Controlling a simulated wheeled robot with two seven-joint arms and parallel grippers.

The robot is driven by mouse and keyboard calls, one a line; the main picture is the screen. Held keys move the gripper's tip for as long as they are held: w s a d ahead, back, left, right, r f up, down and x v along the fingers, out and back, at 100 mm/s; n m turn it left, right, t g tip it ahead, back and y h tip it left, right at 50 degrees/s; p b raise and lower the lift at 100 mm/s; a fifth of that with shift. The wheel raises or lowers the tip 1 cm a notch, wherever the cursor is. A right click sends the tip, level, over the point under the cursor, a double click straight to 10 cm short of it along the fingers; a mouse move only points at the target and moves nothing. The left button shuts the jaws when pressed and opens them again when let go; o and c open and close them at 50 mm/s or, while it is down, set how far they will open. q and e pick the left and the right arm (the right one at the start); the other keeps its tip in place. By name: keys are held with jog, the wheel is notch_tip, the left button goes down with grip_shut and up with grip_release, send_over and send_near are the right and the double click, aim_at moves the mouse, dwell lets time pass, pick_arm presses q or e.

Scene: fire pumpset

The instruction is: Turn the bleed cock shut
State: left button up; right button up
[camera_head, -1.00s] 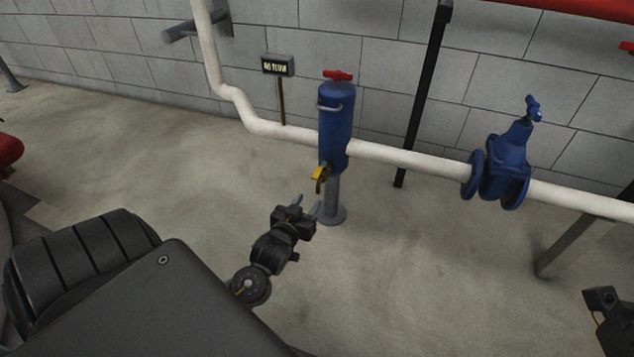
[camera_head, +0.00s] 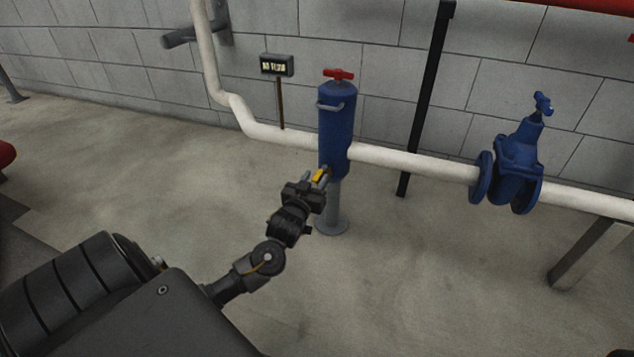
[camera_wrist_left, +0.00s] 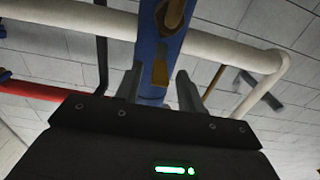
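The bleed cock (camera_head: 320,174) has a yellow handle and sits low on the side of a blue upright cylinder (camera_head: 337,120). My left gripper (camera_head: 317,178) is at the cock, its fingertips around or just in front of the handle. In the left wrist view the yellow-brown cock (camera_wrist_left: 160,72) shows between and beyond the two spread fingers of the left gripper (camera_wrist_left: 158,82), with the blue cylinder behind. The fingers stand apart, with no clear contact. In the head view the gripper partly hides the cock. My right gripper is not in view.
A white pipe (camera_head: 410,162) runs through the cylinder to a blue gate valve (camera_head: 515,170). A red handle (camera_head: 338,74) tops the cylinder, and a grey stand (camera_head: 331,215) carries it. A small sign (camera_head: 277,65) stands behind. The floor around the stand is clear.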

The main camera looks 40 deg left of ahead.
pick_arm(q)
jog(key=shift+x, duration=1)
grip_shut()
